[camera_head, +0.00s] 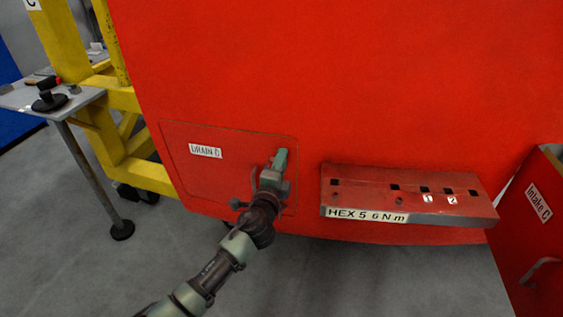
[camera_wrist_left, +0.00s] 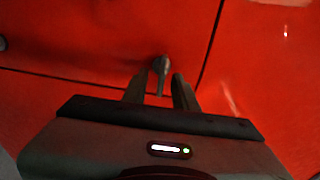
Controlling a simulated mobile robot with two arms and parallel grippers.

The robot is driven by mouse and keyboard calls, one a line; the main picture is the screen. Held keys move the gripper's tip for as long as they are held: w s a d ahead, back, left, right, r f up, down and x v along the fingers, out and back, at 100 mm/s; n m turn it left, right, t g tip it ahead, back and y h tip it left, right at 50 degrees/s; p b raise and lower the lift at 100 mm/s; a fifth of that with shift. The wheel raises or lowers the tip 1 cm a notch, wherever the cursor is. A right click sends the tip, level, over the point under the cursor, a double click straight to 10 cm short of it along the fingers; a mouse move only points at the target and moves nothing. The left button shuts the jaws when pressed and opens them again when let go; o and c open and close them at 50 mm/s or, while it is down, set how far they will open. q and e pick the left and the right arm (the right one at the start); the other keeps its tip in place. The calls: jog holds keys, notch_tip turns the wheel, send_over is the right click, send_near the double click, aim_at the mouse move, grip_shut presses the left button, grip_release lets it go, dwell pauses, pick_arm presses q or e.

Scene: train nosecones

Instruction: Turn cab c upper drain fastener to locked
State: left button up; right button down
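The red drain panel (camera_head: 185,175), labelled DRAIN C, lies closed on the red cab front in the head view. My left gripper (camera_head: 281,158) is at the panel's upper right corner and covers the fastener there. In the left wrist view, a small dark fastener (camera_wrist_left: 161,65) with a short handle pointing down the picture shows near the panel seams. The fingers of my left gripper (camera_wrist_left: 161,82) are apart, one on each side of the handle, with a visible gap on the right side. Whether the left finger touches it I cannot tell. My right gripper is not in view.
A red tool ledge (camera_head: 360,183) labelled HEX 5 6 N m juts out right of the panel. A yellow frame (camera_head: 125,100) and a grey side table (camera_head: 50,95) with tools stand at left. A red Intake C part (camera_head: 540,225) is at far right.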

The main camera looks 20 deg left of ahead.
pick_arm(q)
jog(key=s, duration=0.7)
jog(key=shift+s+d+b, duration=0.15)
jog(key=shift+s+b, duration=0.15)
jog(key=shift+s, duration=0.1)
jog(key=shift+f, duration=0.15)
jog(key=s+a+f+n+g, duration=0.1)
jog(key=s+f+n+g, duration=0.15)
jog(key=f, duration=0.85)
jog(key=s+a+f+n+g, duration=0.1)
jog(key=s+f+g, duration=0.15)
jog(key=f, duration=0.95)
jog(key=s+a+f+n+g, duration=0.1)
jog(key=s+f+n+g, duration=0.1)
jog(key=s+f, duration=0.45)
jog(key=s+a+f+n+g, duration=0.15)
jog(key=s+f, duration=0.25)
jog(key=f, duration=0.5)
jog(key=s+f+n+g, duration=0.2)
jog(key=s+f, duration=0.4)
jog(key=s, duration=0.6)
jog(key=s+f+n+g, duration=0.3)
jog(key=s+f, duration=0.3)
jog(key=s, duration=0.7)
jog(key=s+f+n+g, duration=0.3)
jog(key=s+f, duration=0.4)
jog(key=s, duration=0.5)
jog(key=shift+s+a+h, duration=0.3)
